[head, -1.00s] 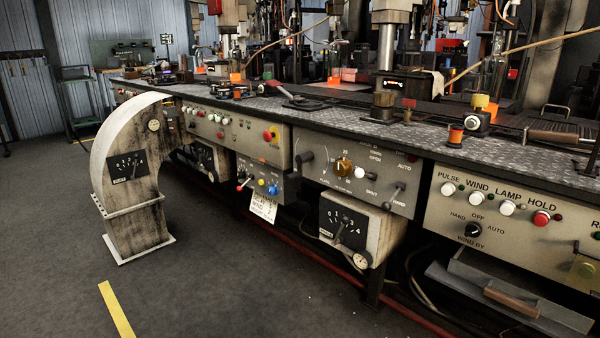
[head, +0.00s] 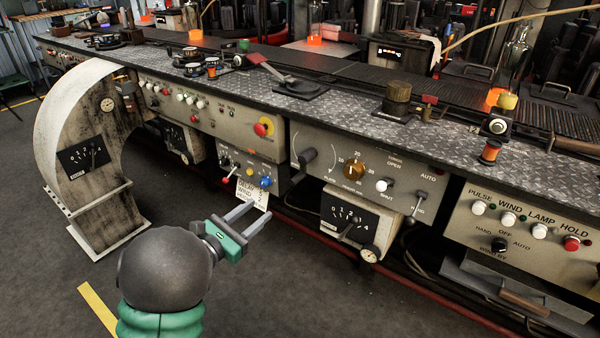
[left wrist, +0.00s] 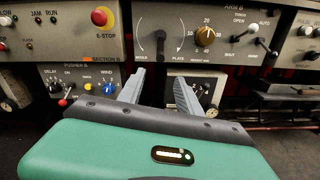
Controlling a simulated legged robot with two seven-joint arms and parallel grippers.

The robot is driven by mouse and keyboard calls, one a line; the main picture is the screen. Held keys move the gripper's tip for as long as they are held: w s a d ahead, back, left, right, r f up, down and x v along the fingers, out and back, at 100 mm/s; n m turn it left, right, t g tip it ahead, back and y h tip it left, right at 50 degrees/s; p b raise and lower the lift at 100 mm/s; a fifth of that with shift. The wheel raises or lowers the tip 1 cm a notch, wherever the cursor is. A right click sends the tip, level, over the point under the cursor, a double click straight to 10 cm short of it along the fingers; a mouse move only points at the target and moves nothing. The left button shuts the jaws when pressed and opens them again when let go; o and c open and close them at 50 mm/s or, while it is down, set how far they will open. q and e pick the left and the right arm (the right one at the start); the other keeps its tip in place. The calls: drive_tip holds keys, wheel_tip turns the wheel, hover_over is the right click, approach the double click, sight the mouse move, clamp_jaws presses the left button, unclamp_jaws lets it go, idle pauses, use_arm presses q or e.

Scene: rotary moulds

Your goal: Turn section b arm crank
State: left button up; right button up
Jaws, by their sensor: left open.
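The arm crank (head: 306,158) is a black handle at the left end of a grey panel, beside a curved scale. In the left wrist view the crank (left wrist: 160,40) sits on the panel marked ARM B, above the gap between my fingers. My left gripper (head: 263,208) is green with two grey fingers. It is open and empty, below and in front of the crank, apart from it. The fingers also show in the left wrist view (left wrist: 160,77), pointing toward the panels. My right gripper is in neither view.
A gauge box (head: 349,224) hangs below. The floor in front is open.

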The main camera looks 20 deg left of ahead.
sight(294, 182)
use_arm(q)
drive_tip(key=b+x, duration=0.2)
drive_tip(key=x, duration=0.5)
drive_tip(key=b+x, duration=0.1)
drive_tip(key=x, duration=0.7)
drive_tip(key=shift+f+b, duration=0.2)
drive_tip(key=shift+b, duration=0.2)
drive_tip(key=shift+w+d+r, duration=0.2)
drive_tip(key=shift+w+d, duration=0.15)
drive_tip(key=shift+w, duration=0.05)
drive_tip(key=shift+a, duration=0.15)
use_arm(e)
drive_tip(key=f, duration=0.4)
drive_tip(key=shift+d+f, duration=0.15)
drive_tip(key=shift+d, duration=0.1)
use_arm(q)
drive_tip(key=shift+c, duration=1)
clamp_jaws()
